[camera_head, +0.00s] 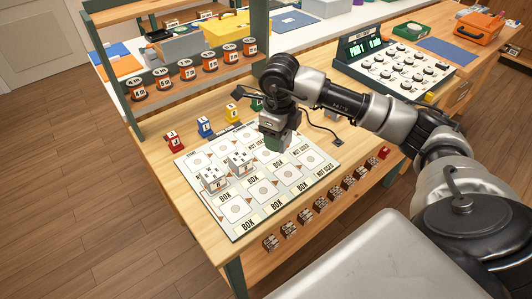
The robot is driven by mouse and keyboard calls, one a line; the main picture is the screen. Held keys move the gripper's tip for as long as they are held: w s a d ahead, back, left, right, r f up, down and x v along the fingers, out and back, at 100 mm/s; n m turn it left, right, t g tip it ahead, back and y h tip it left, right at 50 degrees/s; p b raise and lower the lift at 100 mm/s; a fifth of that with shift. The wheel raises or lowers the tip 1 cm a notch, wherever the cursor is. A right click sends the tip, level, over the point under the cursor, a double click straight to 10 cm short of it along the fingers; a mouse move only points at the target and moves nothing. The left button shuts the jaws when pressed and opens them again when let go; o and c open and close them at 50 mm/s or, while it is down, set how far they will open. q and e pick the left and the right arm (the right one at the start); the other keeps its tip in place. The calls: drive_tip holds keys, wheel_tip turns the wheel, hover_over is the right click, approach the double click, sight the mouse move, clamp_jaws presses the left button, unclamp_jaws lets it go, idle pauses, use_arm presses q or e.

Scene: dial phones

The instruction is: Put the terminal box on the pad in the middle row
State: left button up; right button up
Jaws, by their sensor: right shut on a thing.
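A board (233,236) printed with pads and labels such as BOX and NOT USED lies on the wooden bench. A white terminal box (211,179) with dark marks stands near its left edge. A second similar white terminal box (239,161) stands right of it, toward the board's middle. My right gripper (276,144) points down above the back right part of the board. It is shut on a small dark greenish thing, mostly hidden by the jaws, so I cannot tell which thing it is. My left gripper is not in view.
Coloured numbered blocks, red (172,139), blue (205,127) and yellow (233,114), stand behind the board. A rack of orange spools (187,70) stands at the back. A console with knobs (403,66) stands back right. Several small brown boxes (305,215) line the shelf below.

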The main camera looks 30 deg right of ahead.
drive_tip(key=w+d+r+m, duration=0.1)
drive_tip(key=d+m, duration=0.4)
drive_tip(key=m, duration=0.5)
drive_tip(key=m+p, duration=0.2)
drive_tip(key=m, duration=1.1)
hover_over(266, 154)
wheel_tip(266, 154, down, 5)
drive_tip(key=shift+w+f, duration=0.1)
wheel_tip(266, 154, down, 4)
drive_tip(key=shift+r, duration=0.1)
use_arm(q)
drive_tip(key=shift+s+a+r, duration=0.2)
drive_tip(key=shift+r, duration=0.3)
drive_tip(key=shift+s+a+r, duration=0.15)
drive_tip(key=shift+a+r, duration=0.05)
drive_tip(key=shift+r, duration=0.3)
use_arm(e)
drive_tip(key=shift+f, duration=0.25)
drive_tip(key=o, duration=0.9)
drive_tip(key=shift+d, duration=0.1)
drive_tip(key=shift+o, duration=0.2)
